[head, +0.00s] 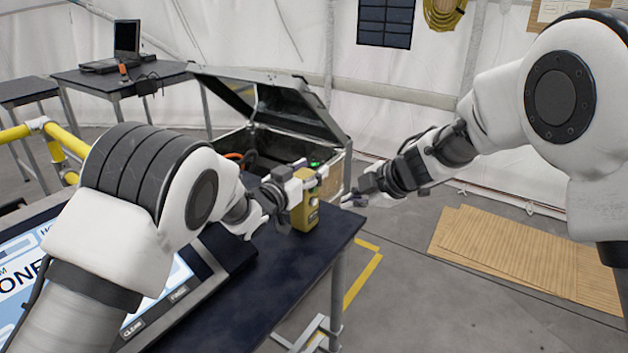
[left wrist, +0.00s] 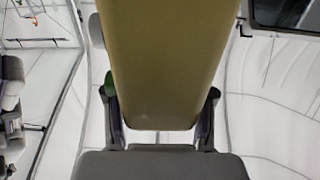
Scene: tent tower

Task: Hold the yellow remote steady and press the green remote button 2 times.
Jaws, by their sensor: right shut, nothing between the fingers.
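The yellow remote (head: 303,213) is upright above the far right part of the dark table, in front of the open case. I cannot tell whether its bottom touches the table. My left gripper (head: 296,186) is shut on it; in the left wrist view the yellow remote (left wrist: 165,60) fills the space between the fingers. A green button (head: 314,164) shows near its top, and a green part (left wrist: 110,84) shows at its left edge in the left wrist view. My right gripper (head: 352,198) is shut and empty, a short gap to the right of the remote.
The dark table (head: 290,270) ends just right of the remote. An open case (head: 335,175) stands behind it. A side table (head: 110,82) with a laptop (head: 127,38) is at the back left. Flat brown boards (head: 500,245) lie on the floor at right.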

